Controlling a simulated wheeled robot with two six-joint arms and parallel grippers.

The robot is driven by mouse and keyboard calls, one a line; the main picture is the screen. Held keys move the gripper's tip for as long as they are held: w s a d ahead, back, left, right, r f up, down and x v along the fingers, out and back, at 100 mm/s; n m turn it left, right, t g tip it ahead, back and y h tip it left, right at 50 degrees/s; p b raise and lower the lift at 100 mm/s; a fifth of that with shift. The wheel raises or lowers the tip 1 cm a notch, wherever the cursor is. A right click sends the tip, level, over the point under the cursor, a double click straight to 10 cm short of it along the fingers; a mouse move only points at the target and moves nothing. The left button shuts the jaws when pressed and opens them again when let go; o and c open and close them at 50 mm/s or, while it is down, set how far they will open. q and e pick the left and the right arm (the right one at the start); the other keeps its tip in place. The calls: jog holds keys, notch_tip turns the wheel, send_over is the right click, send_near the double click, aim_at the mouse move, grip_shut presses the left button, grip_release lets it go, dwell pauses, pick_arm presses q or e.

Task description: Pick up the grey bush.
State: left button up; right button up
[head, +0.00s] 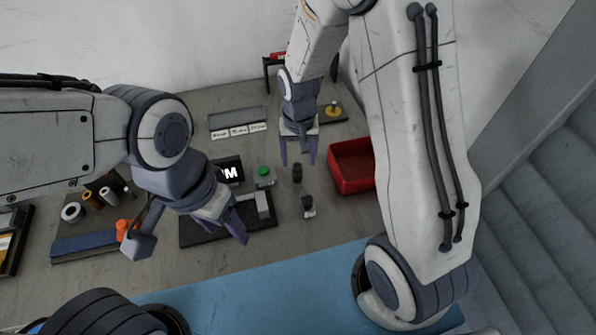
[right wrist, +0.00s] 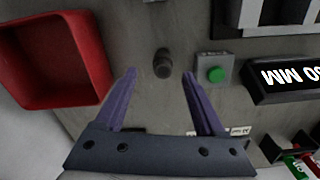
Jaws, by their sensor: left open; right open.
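A paler grey cylinder (head: 109,196) is at the left by a brown one; I cannot tell for certain which of the two grey ones is the bush. My right gripper (head: 298,158) is open and empty, pointing down; its two fingers also show in the right wrist view (right wrist: 159,80). My left gripper (head: 239,224) is open over a dark plate.
A red bin (head: 352,168) is to the right of my right gripper. A green button box (head: 264,176) and a display (head: 229,171) stand to its left. A dark fixture plate (head: 205,232) lies under my left gripper. A small dark part (head: 308,206) stands nearer the bench front.

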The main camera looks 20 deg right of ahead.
aim_at(297, 165)
jog(key=f, duration=0.4)
jog(key=shift+s+a+f, duration=0.1)
jog(key=shift+a+f, duration=0.05)
jog(key=shift+a, duration=0.1)
grip_shut()
